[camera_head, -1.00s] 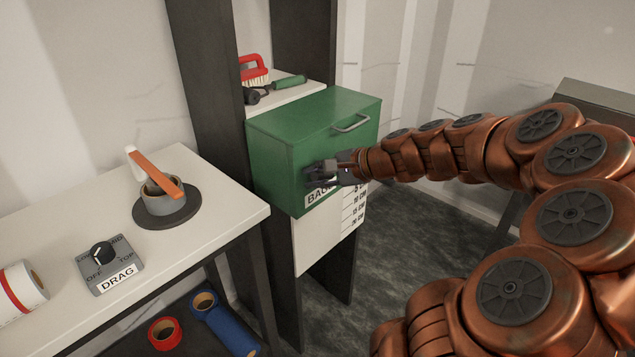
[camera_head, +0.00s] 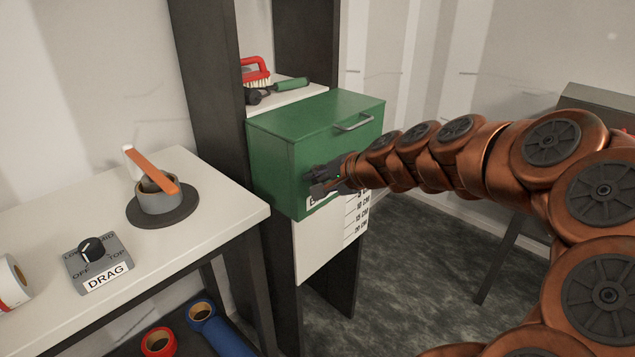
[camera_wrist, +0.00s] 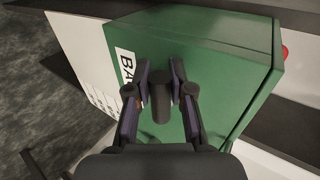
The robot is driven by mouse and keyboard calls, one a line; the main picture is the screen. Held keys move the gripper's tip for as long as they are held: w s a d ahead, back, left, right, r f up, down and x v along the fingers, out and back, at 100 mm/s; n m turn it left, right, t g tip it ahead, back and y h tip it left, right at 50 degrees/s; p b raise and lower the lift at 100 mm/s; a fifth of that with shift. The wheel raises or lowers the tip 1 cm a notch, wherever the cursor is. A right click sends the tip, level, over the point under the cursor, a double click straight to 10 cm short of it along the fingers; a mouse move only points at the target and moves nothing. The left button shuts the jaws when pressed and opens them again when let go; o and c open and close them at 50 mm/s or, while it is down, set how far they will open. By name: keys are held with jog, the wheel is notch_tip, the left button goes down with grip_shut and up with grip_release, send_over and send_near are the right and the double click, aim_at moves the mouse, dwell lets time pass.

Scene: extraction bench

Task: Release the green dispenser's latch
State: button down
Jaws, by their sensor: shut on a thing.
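My gripper (camera_head: 318,182) is at that front face, shut on the latch. In the head view my gripper hides the latch and part of the white label below it. In the wrist view the label (camera_wrist: 126,68) shows the letters "BA".
A white panel with markings (camera_head: 322,238) is below the dispenser. A shelf above holds a red brush (camera_head: 257,75) and a green-handled tool (camera_head: 290,84). At left, a white table (camera_head: 195,235) carries a tape roll (camera_head: 160,199) and a DRAG dial box (camera_head: 98,265).

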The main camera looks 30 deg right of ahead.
jog(key=c, duration=1)
grip_release()
jog(key=v, duration=1.2)
jog(key=shift+a+f, duration=0.1)
